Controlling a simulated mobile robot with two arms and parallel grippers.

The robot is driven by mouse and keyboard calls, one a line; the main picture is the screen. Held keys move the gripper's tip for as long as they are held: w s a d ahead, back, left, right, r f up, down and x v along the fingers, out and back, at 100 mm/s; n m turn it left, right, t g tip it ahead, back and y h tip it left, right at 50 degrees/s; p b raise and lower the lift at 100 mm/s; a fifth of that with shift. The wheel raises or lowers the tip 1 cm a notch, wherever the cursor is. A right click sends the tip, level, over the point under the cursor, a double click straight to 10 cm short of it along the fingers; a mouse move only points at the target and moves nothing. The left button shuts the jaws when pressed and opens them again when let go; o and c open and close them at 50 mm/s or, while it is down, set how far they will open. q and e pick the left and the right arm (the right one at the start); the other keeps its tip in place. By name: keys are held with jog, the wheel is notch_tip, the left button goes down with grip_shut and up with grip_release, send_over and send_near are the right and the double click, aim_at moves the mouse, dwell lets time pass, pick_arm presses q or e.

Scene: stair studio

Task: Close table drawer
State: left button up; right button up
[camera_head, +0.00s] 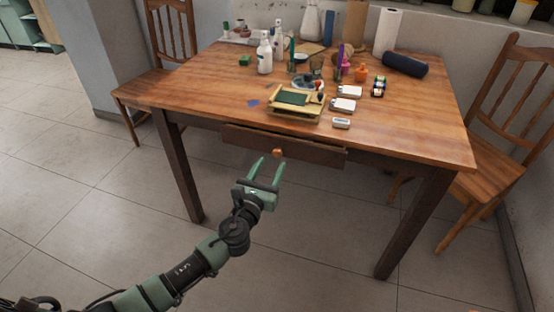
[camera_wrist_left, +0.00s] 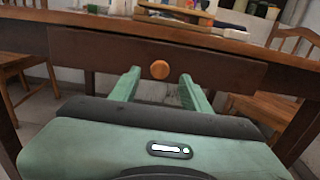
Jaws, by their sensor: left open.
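The wooden table (camera_head: 418,133) has a dark drawer (camera_head: 318,153) under its front edge, with a round orange knob (camera_head: 277,153). The drawer front looks slightly forward of the table's apron; how far it is pulled out is hard to tell. In the left wrist view the drawer front (camera_wrist_left: 215,68) spans the picture, and the knob (camera_wrist_left: 159,69) sits between and beyond my fingertips. My left gripper (camera_head: 268,170) is open and empty, just in front of and below the knob, apparently not touching it. It also shows in the left wrist view (camera_wrist_left: 158,88). My right gripper is not in view.
The tabletop holds a yellow tray-like item (camera_head: 297,114), a white bottle (camera_head: 264,54), a paper roll (camera_head: 387,31), a dark blue case (camera_head: 404,65) and several small items. Chairs stand left (camera_head: 172,45) and right (camera_head: 497,180). The tiled floor before the table is clear.

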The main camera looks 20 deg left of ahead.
aim_at(277, 154)
pick_arm(q)
jog(key=w, duration=0.4)
jog(key=shift+w+b, duration=0.15)
jog(key=shift+b, duration=0.15)
jog(key=shift+w+d, duration=0.1)
jog(key=shift+w, duration=0.45)
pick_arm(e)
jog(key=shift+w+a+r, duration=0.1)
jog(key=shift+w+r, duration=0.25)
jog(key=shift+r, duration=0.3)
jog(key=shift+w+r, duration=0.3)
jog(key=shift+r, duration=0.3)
pick_arm(q)
grip_shut()
